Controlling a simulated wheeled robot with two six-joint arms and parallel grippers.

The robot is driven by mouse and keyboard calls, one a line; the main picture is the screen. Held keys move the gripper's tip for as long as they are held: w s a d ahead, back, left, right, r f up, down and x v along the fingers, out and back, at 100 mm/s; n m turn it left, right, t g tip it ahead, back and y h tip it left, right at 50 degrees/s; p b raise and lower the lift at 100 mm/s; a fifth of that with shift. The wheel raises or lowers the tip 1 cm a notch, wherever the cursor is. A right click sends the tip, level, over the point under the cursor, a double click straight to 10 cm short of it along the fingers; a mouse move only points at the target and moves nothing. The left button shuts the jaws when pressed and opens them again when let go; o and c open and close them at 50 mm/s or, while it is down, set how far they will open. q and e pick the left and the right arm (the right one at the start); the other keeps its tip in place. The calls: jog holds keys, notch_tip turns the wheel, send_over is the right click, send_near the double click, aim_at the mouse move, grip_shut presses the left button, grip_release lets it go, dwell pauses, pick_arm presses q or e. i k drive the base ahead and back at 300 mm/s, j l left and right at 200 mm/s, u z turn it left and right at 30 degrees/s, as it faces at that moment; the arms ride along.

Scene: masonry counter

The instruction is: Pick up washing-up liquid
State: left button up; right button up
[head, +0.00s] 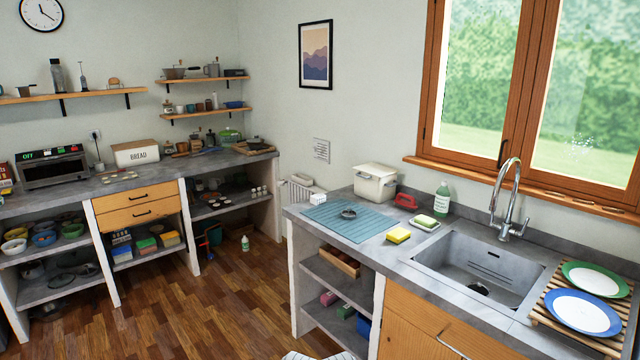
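A green bottle with a white label and pale cap (442,201), which looks like the washing-up liquid, stands upright on the grey counter at the back left corner of the sink. A smaller bottle with a green and white look (245,243) stands on the wooden floor near the far shelves; its label is too small to read. Neither of my grippers shows in the head view.
Around the green bottle are a red object (405,201), a sponge on a dish (425,222), a yellow sponge (398,236) and the tap (507,200). The sink (475,270) lies in front. Plates (582,312) sit on a rack at right. The floor (190,310) is mostly clear.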

aim_at(442, 199)
jog(key=i+j+z, duration=0.25)
jog(key=i+j, duration=0.5)
jog(key=i, duration=0.35)
jog(key=i+j+z, duration=0.3)
jog(key=i+j, duration=0.65)
jog(key=i, duration=0.05)
